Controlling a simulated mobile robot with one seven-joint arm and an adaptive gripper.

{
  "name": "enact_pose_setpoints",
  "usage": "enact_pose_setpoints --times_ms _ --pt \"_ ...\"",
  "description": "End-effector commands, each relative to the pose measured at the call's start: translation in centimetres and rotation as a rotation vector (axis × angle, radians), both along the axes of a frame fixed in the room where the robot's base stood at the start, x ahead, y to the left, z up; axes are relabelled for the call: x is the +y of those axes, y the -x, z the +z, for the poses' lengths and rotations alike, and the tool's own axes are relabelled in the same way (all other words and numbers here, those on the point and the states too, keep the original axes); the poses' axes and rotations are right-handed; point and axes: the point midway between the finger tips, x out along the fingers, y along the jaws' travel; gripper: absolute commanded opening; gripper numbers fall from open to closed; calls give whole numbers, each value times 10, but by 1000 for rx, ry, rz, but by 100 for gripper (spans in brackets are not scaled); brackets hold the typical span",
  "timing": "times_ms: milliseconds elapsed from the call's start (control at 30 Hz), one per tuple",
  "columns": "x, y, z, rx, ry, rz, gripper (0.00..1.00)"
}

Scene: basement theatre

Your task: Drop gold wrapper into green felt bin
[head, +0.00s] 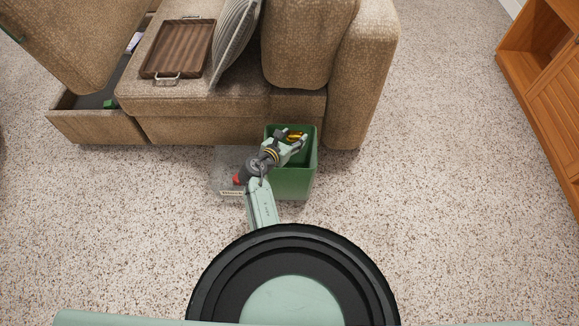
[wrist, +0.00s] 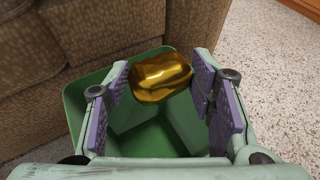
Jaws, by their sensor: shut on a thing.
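The gold wrapper (wrist: 160,77) is shiny and crumpled. My gripper (wrist: 165,82) is shut on it, with a purple pad on each side of it in the wrist view. The green felt bin (head: 291,181) stands on the carpet against the front of the sofa. In the head view my gripper (head: 296,138) and the wrapper (head: 295,136) are over the bin's opening. In the wrist view the bin (wrist: 75,101) lies open below the wrapper, and the part of its inside that shows looks empty. My gripper and arm hide part of the bin.
A clear container (head: 228,172) with something red by it stands left of the bin. A tan sofa (head: 200,129) is behind, with a wooden tray (head: 179,48) and a striped cushion (head: 233,40) on it. A wooden cabinet (head: 545,95) is at right. Open carpet lies between.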

Motion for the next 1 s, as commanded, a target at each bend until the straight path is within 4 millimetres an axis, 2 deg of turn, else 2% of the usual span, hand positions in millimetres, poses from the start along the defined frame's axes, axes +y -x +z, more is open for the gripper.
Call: enact_pose_setpoints --times_ms 300,333,667,1000 --pt "0 0 -3 0 -1 0 41" --pt "0 0 -3 0 -1 0 51" --pt "0 0 -3 0 -1 0 73" --pt "0 0 -1 -2 -1 -1 73"
